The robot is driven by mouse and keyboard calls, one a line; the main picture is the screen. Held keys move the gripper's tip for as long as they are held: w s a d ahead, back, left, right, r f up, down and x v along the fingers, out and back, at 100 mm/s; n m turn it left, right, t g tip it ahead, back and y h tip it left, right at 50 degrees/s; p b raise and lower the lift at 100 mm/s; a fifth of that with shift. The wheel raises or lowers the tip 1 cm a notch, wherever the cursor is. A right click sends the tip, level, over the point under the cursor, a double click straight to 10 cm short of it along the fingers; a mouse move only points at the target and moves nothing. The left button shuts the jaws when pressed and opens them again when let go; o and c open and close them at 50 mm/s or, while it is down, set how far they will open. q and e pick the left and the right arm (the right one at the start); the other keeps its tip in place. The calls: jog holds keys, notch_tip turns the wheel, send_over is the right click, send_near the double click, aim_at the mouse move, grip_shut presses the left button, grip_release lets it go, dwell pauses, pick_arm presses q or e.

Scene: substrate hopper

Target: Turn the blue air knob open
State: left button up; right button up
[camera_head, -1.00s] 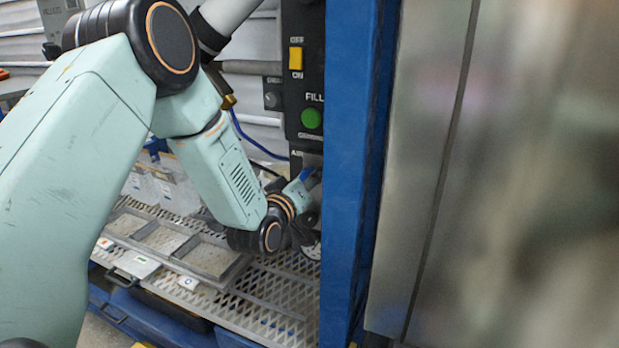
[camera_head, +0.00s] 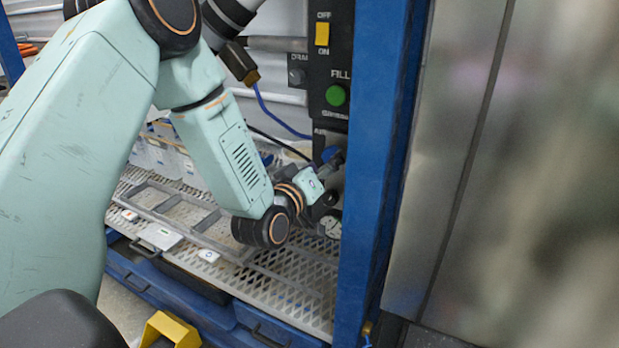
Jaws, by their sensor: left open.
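The blue air knob (camera_head: 330,153) sits low on the dark control panel, under the AIR label, partly hidden by a dark finger. My left gripper (camera_head: 331,176) is right at the panel, with its fingers beside and just below the knob. It is open. Whether a finger touches the knob cannot be told. The knob's pointing direction is too small to tell. My right gripper is not in view.
The panel carries a green FILL button (camera_head: 335,95) and a yellow switch (camera_head: 322,34). A blue post (camera_head: 375,160) stands close to its right. A mesh shelf (camera_head: 290,283) with a tray frame (camera_head: 183,216) lies below. A blue hose (camera_head: 275,118) runs left of the panel.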

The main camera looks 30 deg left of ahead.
pick_arm(q)
jog(key=s, duration=0.7)
jog(key=shift+s+d, duration=0.25)
jog(key=shift+s, duration=0.05)
jog(key=s+d+f+m+g+h+p, duration=0.1)
jog(key=s+d+f+m+g, duration=0.15)
jog(key=s+f+g, duration=0.55)
jog(key=s+d+f+m+g+h, duration=0.1)
jog(key=s+d+f+m+g, duration=0.2)
jog(key=f, duration=0.9)
jog(key=s+d+f+m+g+p, duration=0.1)
jog(key=s+f+g, duration=0.2)
jog(key=s, duration=0.8)
jog(key=s+d+f+g+y+p, duration=0.1)
jog(key=s+f+g, duration=0.3)
jog(key=s, duration=0.7)
notch_tip(320, 180, down, 2)
jog(key=shift+s+d+f+m, duration=0.1)
jog(key=shift+s+d+m, duration=0.1)
jog(key=shift+m, duration=0.15)
jog(key=shift+a, duration=0.1)
